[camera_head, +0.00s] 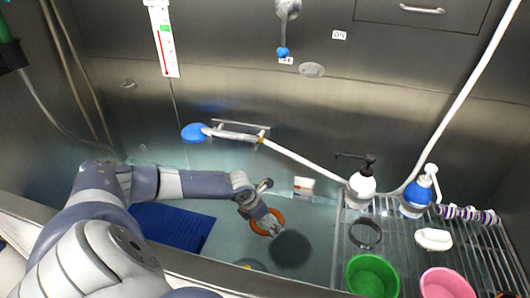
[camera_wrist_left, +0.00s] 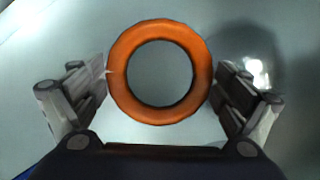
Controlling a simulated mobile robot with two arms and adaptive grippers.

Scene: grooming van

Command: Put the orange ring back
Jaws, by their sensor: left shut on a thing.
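The orange ring (camera_head: 267,222) is at my left gripper (camera_head: 270,226) in the head view, over the floor of the tub. In the left wrist view the ring (camera_wrist_left: 118,72) lies flat to the camera between the two fingers of the left gripper (camera_wrist_left: 160,78), which are shut on its outer sides. A round dark patch shows on the tub floor to the right of the ring. Whether the ring touches the floor I cannot tell. My right gripper is not in view.
A wire rack (camera_head: 343,240) at the right holds a green bucket (camera_head: 372,277), a pink bucket (camera_head: 446,284), a dark ring (camera_head: 365,233), a white pump bottle (camera_head: 361,187) and a blue one (camera_head: 415,198). A blue mat (camera_head: 172,227) lies left. A blue shower head (camera_head: 194,133) hangs on the back wall.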

